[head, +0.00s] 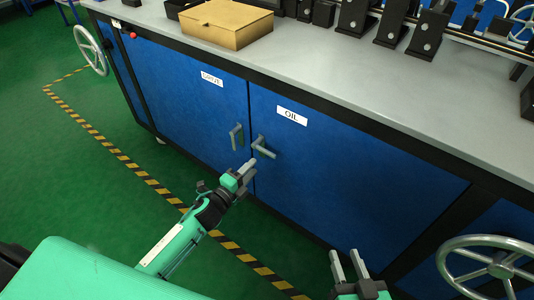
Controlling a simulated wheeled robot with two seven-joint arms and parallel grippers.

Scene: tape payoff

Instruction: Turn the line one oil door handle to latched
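The oil door (330,165) is a blue cabinet door with a white OIL label (292,115). Its grey lever handle (264,147) sits near the door's left edge, with the lever pointing right and slightly down in the picture. My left gripper (248,165) is just below and left of this handle, its fingers pointing up toward it. They look apart from the handle, and I cannot make out the gap between them. My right gripper (349,262) is at the bottom, low in front of the cabinet, with its two fingers apart and nothing between them.
The neighbouring blue door has an upright grey handle (236,137) close to the left of the oil handle. A handwheel (490,268) stands at lower right, another (91,50) at upper left. A cardboard box (226,24) sits on the grey worktop (330,62). Striped tape (135,170) marks the green floor.

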